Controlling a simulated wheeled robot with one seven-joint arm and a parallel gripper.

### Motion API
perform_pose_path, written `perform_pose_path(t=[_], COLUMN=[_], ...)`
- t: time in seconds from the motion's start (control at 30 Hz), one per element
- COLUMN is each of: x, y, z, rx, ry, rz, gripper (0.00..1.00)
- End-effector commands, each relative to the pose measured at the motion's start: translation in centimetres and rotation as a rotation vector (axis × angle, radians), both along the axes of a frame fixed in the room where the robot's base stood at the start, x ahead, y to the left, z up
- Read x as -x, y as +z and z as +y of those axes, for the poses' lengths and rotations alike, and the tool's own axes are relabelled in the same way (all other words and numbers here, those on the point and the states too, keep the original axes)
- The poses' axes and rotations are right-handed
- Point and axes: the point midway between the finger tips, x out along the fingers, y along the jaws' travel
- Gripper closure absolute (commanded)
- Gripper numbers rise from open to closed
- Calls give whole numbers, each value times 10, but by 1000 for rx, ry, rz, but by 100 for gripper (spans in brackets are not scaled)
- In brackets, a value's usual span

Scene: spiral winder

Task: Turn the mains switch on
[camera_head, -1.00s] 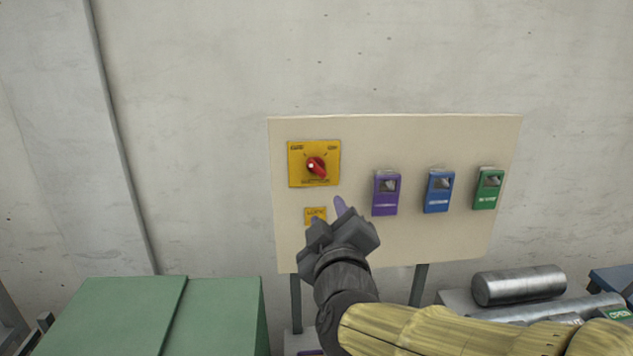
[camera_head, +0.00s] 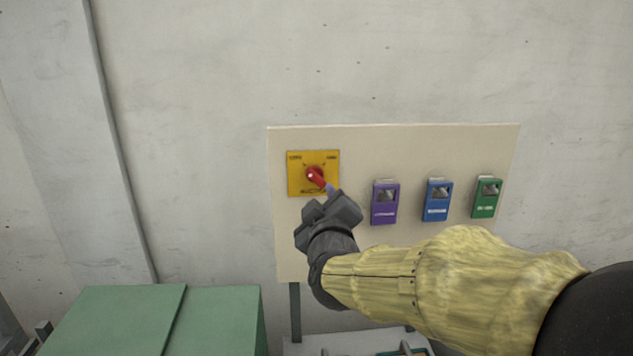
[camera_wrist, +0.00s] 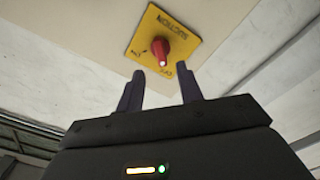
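The mains switch is a red rotary knob (camera_head: 315,177) on a yellow square plate (camera_head: 297,182) at the upper left of a cream panel. In the head view my gripper (camera_head: 328,190) is just below and to the right of the knob, hiding the panel beneath it. In the wrist view the knob (camera_wrist: 161,50) lies ahead, beyond the two fingertips (camera_wrist: 160,85). The fingers stand apart with nothing between them. The white mark on the knob points toward the gripper side in the wrist view. Contact between fingers and knob is not visible.
Purple (camera_head: 385,203), blue (camera_head: 438,200) and green (camera_head: 486,197) boxes are mounted on the panel (camera_head: 400,145) right of the switch. A green cabinet (camera_head: 150,315) stands at the lower left. The wall above the panel is clear.

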Motion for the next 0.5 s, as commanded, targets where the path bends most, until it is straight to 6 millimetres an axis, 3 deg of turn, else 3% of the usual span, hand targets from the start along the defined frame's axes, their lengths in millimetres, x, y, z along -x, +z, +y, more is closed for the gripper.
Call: perform_pose_path(t=[0.5], x=[-77], y=[1], z=[2], rx=[1], ry=[-1], rz=[1], gripper=[64])
